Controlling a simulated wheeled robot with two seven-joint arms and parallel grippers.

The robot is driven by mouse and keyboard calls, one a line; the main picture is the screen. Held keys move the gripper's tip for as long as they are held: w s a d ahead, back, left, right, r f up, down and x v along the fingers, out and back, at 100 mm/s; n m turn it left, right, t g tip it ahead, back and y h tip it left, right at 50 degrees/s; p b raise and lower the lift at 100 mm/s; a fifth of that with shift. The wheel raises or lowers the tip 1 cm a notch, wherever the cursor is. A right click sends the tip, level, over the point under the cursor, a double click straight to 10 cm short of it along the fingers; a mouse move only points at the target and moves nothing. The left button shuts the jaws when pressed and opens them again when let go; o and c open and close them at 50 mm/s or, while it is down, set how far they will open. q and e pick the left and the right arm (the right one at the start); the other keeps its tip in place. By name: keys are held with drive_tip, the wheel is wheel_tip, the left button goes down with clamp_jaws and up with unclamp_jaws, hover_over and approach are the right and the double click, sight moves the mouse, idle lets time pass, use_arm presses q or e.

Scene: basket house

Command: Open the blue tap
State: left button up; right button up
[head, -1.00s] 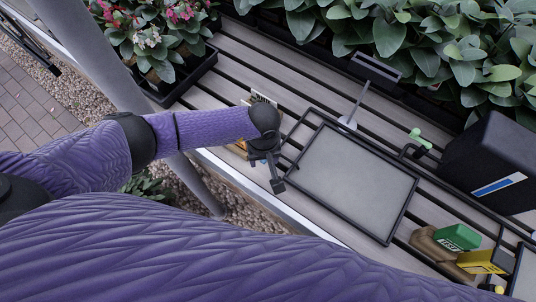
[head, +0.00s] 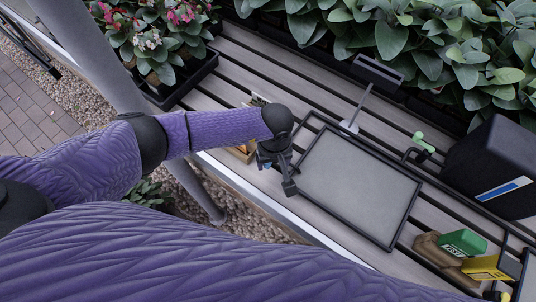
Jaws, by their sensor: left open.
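My left gripper (head: 281,180) is open, pointing down at the left edge of a grey framed tray. A small blue patch (head: 267,166) shows beside its fingers, partly hidden by the gripper. I cannot tell whether that patch is the blue tap or whether a finger touches it. No other blue tap shows clearly. A tap-like fitting with a light green handle (head: 424,143) and a dark pipe stands beyond the tray, well to the right of the gripper. My right gripper is not in view.
The framed tray (head: 352,182) lies on a slatted bench. A black box (head: 497,160) stands at the right, with a green block (head: 463,242) and a yellow block (head: 482,268) in front of it. Potted flowers (head: 160,50) and leafy plants (head: 450,45) line the back.

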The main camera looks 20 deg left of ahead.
use_arm(q)
drive_tip(key=shift+w+d+b, duration=0.35)
drive_tip(key=shift+d+b, duration=0.15)
drive_tip(key=shift+d, duration=0.2)
drive_tip(key=shift+w+d+b, duration=0.3)
drive_tip(key=shift+d+b, duration=0.15)
drive_tip(key=shift+d, duration=0.2)
drive_tip(key=shift+w+d+b, duration=0.35)
drive_tip(key=shift+d+b, duration=0.15)
drive_tip(key=shift+d, duration=0.2)
drive_tip(key=shift+w+d+b, duration=0.25)
drive_tip(key=shift+d+b, duration=0.15)
drive_tip(key=shift+d, duration=0.1)
drive_tip(key=shift+s+a+r, duration=0.1)
drive_tip(key=shift+s+a, duration=0.05)
drive_tip(key=shift+a, duration=0.2)
wheel_tip(320, 180, up, 7)
drive_tip(key=p, duration=0.5)
drive_tip(key=shift+d, duration=0.1)
